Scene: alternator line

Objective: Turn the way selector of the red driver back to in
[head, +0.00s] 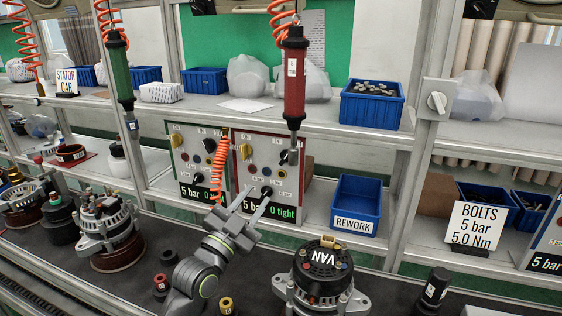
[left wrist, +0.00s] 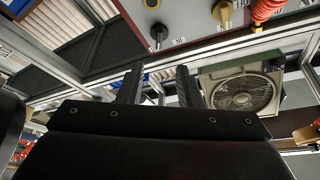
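The red driver (head: 293,82) hangs from an orange coil in front of the shelf. Behind it is the red-framed control panel (head: 252,178), whose display reads "5 bar" and "0 tight". The panel has a yellow knob (head: 246,151) and a black selector knob (head: 267,191) low down; which way the selector points is too small to tell. My left gripper (head: 251,201) is just in front of the panel's lower part, fingers apart and empty. In the left wrist view a black knob (left wrist: 158,33) shows beyond and between the fingertips (left wrist: 157,80), apart from them. My right gripper is not in view.
A green driver (head: 115,65) and a green-framed panel (head: 190,160) are to the left. An empty blue REWORK bin (head: 356,190) stands to the right. Alternators (head: 320,275) and small parts stand on the dark bench in front.

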